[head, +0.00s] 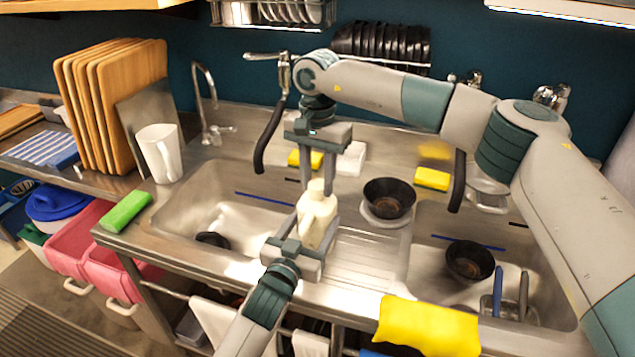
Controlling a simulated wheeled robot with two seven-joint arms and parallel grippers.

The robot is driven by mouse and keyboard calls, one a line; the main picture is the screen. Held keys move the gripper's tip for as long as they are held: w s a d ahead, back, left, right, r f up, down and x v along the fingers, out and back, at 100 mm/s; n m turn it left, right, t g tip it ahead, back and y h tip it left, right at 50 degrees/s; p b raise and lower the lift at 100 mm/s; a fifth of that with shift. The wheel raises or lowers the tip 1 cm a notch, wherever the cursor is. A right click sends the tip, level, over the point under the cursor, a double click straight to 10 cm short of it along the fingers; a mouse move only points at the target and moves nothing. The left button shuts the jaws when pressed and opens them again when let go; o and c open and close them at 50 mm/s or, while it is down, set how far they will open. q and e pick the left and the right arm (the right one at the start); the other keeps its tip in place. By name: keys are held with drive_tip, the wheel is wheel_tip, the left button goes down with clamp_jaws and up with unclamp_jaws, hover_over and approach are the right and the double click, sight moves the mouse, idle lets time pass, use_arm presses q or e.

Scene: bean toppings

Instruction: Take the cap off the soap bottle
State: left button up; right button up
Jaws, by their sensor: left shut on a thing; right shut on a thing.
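The soap bottle (317,215) is cream-coloured and stands upright over the counter between the two sinks. My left gripper (303,243) comes from below and is shut on the bottle's lower body. My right gripper (317,168) points down from above and is shut on the cap (317,186) at the bottle's top. The fingers partly hide the cap. I cannot tell whether it is loose from the neck.
A black bowl (388,198) sits right of the bottle, and another black bowl (470,262) is in the right sink. A faucet (207,105) stands behind the left sink.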

sight(318, 184)
drive_tip(key=shift+r, duration=0.6)
drive_tip(key=shift+r, duration=0.1)
drive_tip(key=shift+r, duration=1.9)
use_arm(q)
drive_tip(key=o, duration=2.2)
drive_tip(key=b+v, duration=0.2)
drive_tip(key=v, duration=1)
drive_tip(key=shift+b, duration=0.3)
use_arm(e)
wheel_tip(318, 184, down, 3)
drive_tip(key=shift+r, duration=0.15)
use_arm(q)
drive_tip(key=shift+f, duration=0.1)
